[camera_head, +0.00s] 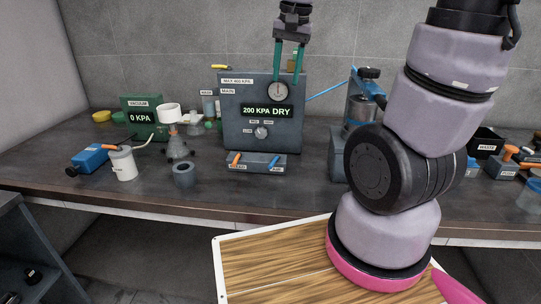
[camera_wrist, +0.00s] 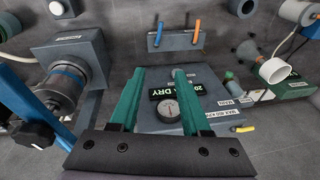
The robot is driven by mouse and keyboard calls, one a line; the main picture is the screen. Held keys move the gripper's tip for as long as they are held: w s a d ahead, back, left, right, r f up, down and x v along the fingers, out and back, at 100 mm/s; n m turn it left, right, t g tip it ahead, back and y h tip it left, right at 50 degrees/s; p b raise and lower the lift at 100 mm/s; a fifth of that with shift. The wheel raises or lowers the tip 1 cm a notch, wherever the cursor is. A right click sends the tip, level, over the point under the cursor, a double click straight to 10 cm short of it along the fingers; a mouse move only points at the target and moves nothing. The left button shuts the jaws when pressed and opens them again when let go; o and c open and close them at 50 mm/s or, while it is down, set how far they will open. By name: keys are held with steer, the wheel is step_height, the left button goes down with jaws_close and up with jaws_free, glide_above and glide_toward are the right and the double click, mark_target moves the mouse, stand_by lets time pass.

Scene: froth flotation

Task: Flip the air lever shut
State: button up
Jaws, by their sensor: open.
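A small grey valve block (camera_head: 257,168) stands on the bench at the foot of the grey control box (camera_head: 237,128). It carries an orange lever (camera_head: 237,158) on the left and a blue lever (camera_head: 274,162) on the right. Their labels are too small to read surely. In the wrist view the orange lever (camera_wrist: 197,32) and blue lever (camera_wrist: 159,34) appear side by side, beyond the fingertips. My gripper (camera_head: 288,79) is open and empty, with teal fingers apart in front of the box's round gauge (camera_head: 278,91). It touches neither lever.
The box display (camera_head: 267,111) reads 200 KPA DRY. A yellow handle (camera_head: 221,67) is at its upper left. A flask (camera_head: 179,149), white cup (camera_head: 123,163) and grey cylinder (camera_head: 184,174) stand left. A metal cylinder unit (camera_head: 362,104) stands right. Bench front is clear below the block.

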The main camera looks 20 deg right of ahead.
mark_target(271, 156)
steer(key=w+a+f+m+g+h, duration=0.1)
steer(key=w+a+f+g, duration=0.15)
steer(key=f, duration=0.55)
steer(key=w+a+f+g+h, duration=0.15)
steer(key=w+f, duration=0.25)
steer(key=f, duration=0.4)
steer(key=x, duration=1)
steer(key=shift+f, duration=0.3)
jaws_close()
